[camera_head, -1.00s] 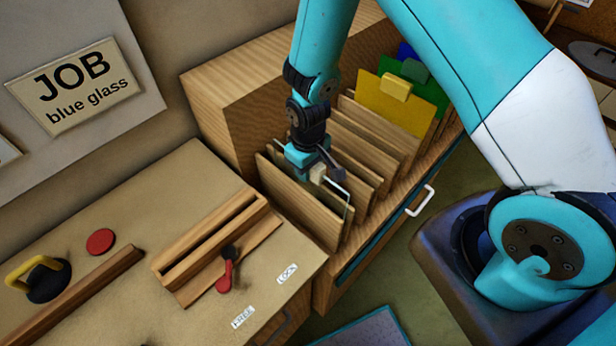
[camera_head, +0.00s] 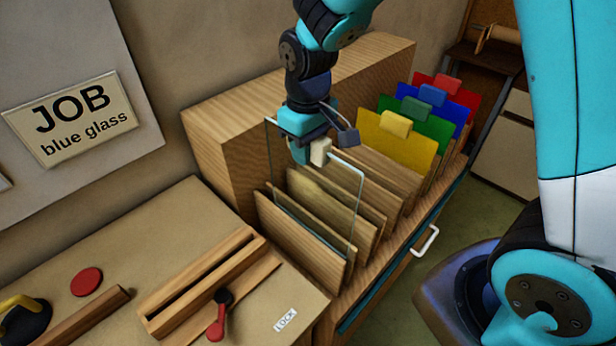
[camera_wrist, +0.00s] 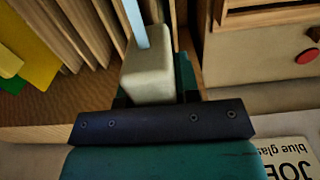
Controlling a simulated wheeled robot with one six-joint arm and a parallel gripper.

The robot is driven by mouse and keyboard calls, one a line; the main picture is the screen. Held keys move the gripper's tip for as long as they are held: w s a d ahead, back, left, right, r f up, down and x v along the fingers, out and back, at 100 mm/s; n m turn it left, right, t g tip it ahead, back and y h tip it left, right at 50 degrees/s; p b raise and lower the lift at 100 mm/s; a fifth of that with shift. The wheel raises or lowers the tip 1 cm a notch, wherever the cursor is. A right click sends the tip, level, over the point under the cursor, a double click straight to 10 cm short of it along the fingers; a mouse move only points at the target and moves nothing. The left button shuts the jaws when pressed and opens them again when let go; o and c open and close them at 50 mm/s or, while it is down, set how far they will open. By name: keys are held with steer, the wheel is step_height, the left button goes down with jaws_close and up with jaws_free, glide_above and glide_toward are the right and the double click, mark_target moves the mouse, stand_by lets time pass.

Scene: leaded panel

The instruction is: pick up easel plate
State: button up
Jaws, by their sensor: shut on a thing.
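A clear plate (camera_head: 312,192) with pale edges stands upright in the rack's front part. I take it to be the easel plate. It has a beige grip block (camera_head: 320,151) at its top. My gripper (camera_head: 318,138) is shut on this block.
The wooden rack (camera_head: 225,150) has several dividers. Yellow (camera_head: 390,146), green (camera_head: 432,128), blue (camera_head: 456,108) and red (camera_head: 470,96) panes stand farther back. The bench at left holds a wooden slotted fixture with a red lever (camera_head: 217,322), a red disc (camera_head: 86,281) and a yellow-handled cup.

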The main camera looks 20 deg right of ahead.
step_height(320, 180, up, 11)
steer(key=shift+r+b, duration=0.2)
steer(key=shift+b, duration=0.5)
